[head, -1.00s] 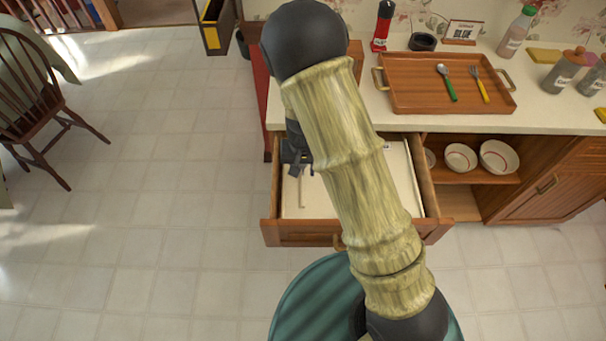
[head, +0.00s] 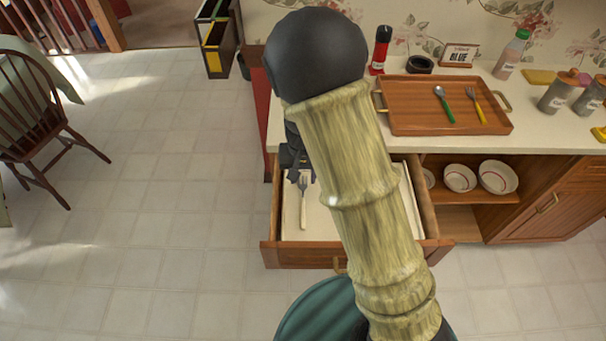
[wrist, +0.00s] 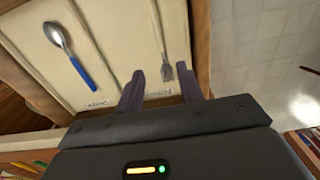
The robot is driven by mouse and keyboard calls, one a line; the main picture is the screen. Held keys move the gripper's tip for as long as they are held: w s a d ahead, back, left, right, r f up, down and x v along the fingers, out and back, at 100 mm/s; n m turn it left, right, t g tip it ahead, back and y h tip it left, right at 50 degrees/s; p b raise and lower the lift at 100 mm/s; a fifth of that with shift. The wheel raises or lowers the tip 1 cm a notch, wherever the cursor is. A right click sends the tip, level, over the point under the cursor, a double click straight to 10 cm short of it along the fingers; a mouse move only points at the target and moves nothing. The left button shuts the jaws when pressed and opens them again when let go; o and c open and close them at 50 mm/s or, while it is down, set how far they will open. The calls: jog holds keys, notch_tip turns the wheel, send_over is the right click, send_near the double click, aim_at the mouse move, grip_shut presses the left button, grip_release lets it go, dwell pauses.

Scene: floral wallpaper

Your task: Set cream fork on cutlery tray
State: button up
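The cream fork (head: 303,207) lies in the open drawer (head: 300,258), its grey tines toward the counter. In the wrist view its tines (wrist: 167,70) show between my fingers and its cream handle (wrist: 156,22) runs up the picture. My gripper (head: 298,165) is over the drawer near the tine end. In the wrist view my gripper (wrist: 160,85) has its two fingers apart with nothing held. A wooden tray (head: 415,120) with handles stands on the counter and bears a green-handled spoon (head: 443,104) and a yellow-handled fork (head: 475,104).
A blue-handled spoon (wrist: 70,55) lies in another labelled drawer compartment. My arm hides part of the drawer. A pepper mill (head: 380,50), a black bowl (head: 419,64), a bottle (head: 511,54) and canisters (head: 557,92) stand around the tray. Bowls (head: 498,177) sit on the shelf below.

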jog(key=s+d+r+t, duration=0.2)
jog(key=s+d+r, duration=0.8)
jog(key=s+d, duration=0.2)
jog(key=shift+d+r, duration=0.2)
jog(key=shift+d, duration=0.6)
jog(key=shift+s, duration=0.1)
jog(key=shift+d, duration=0.1)
